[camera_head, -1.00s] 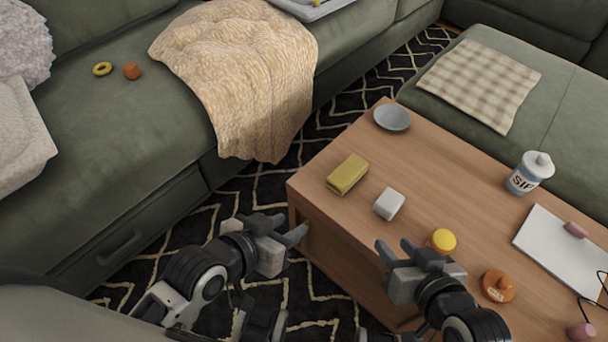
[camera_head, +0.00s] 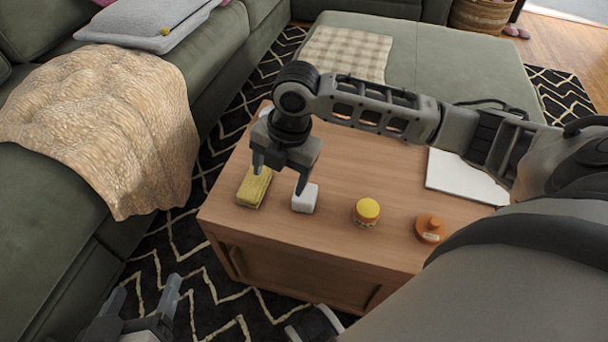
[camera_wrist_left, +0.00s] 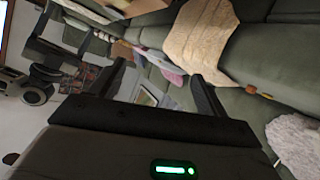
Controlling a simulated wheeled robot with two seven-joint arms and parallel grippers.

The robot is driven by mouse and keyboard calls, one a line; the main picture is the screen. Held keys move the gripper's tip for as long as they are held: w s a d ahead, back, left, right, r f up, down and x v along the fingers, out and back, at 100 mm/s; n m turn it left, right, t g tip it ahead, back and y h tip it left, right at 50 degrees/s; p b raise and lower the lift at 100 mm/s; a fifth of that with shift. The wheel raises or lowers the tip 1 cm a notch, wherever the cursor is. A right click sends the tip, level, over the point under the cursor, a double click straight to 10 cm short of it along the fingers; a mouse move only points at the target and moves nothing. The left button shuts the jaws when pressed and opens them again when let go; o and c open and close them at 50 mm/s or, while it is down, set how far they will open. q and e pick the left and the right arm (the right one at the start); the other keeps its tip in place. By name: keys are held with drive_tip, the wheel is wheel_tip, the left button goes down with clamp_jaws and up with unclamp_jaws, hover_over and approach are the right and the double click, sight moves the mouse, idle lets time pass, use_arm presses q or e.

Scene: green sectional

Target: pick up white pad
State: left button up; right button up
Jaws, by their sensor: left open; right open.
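A small white block-like pad (camera_head: 305,198) with rounded edges lies on the wooden coffee table (camera_head: 330,240), near its front left. My right gripper (camera_head: 280,177) reaches in over the table, pointing down with its fingers apart. One fingertip overlaps the top of the white pad in the picture; whether it touches cannot be told. The other finger is over the yellow block (camera_head: 253,188). My left gripper (camera_head: 144,295) is low at the bottom left, beside the table over the rug, open and empty. Its open fingers also show in the left wrist view (camera_wrist_left: 160,88).
A yellow-lidded jar (camera_head: 366,212) and an orange round item (camera_head: 430,228) stand to the right of the pad. A flat white board (camera_head: 462,178) lies farther right, partly behind my arm. The green sofa (camera_head: 40,215) with a beige blanket (camera_head: 110,130) borders the left.

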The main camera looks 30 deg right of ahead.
drive_tip(key=n+g+h, duration=0.1)
drive_tip(key=n+h, duration=0.1)
approach(305, 192)
wheel_tip(305, 192, down, 4)
drive_tip(key=b, duration=0.4)
drive_tip(key=shift+d+b, duration=0.15)
drive_tip(key=shift+b, duration=0.25)
drive_tip(key=shift+f, duration=0.55)
drive_tip(key=shift+f+b, duration=0.35)
drive_tip(key=shift+b, duration=0.05)
wheel_tip(305, 192, down, 4)
drive_tip(key=b, duration=0.2)
drive_tip(key=shift+r+b, duration=0.1)
drive_tip(key=shift+b, duration=0.2)
drive_tip(key=shift+f, duration=0.4)
use_arm(q)
drive_tip(key=d+r+n+t+h, duration=0.1)
drive_tip(key=r, duration=0.1)
drive_tip(key=d+r+n+t+h, duration=0.1)
drive_tip(key=h, duration=0.1)
drive_tip(key=shift+w+d+r+t, duration=0.15)
drive_tip(key=shift+w+r+t, duration=0.05)
drive_tip(key=shift+r+t, duration=0.2)
use_arm(e)
drive_tip(key=c, duration=1.1)
